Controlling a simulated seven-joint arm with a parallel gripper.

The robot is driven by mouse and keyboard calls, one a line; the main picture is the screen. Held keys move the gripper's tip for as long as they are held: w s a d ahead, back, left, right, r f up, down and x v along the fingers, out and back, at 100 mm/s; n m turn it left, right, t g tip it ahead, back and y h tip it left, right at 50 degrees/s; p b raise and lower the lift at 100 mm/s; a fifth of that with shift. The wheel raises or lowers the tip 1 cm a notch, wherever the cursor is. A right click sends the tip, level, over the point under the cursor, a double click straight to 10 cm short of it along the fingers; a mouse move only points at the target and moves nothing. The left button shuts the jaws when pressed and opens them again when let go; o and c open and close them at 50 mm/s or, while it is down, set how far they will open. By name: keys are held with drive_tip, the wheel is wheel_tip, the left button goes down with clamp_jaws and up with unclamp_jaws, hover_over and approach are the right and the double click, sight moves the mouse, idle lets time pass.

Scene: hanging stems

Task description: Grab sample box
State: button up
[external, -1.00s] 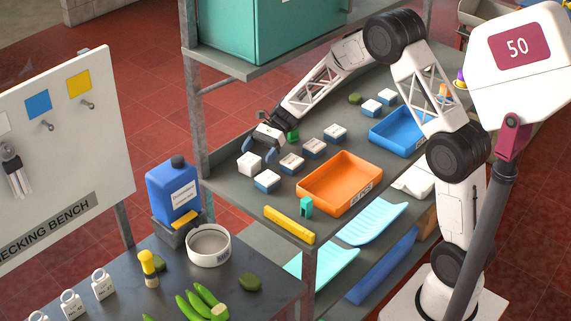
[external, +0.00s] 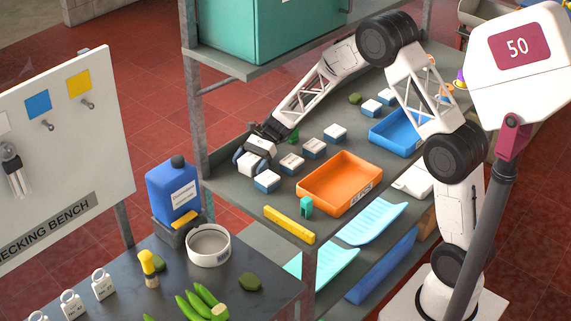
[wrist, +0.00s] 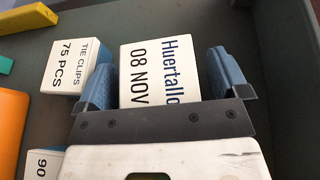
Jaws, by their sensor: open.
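The sample box, a white box labelled "Huertallo 08 NOV" (wrist: 155,75), lies between my gripper's two blue fingers in the wrist view. My gripper (wrist: 162,65) is open, with one finger on each side of the box and a narrow gap showing at each side. Its near end is hidden behind my gripper's dark front plate. In the external view my gripper (external: 253,165) is low over the left end of the shelf and covers most of the box.
A "TIE CLIPS" box (wrist: 72,66) sits close beside the left finger. More small boxes (external: 291,163) stand in rows to the right. An orange tray (external: 340,184), a blue tray (external: 398,133) and a yellow bar (external: 289,225) share the shelf. Bare shelf shows right of my gripper in the wrist view.

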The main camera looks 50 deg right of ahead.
sight(249, 159)
drive_tip(key=shift+c, duration=0.2)
idle(0.3)
drive_tip(key=c, duration=1)
drive_tip(key=shift+r, duration=0.1)
drive_tip(key=shift+r, duration=4.9)
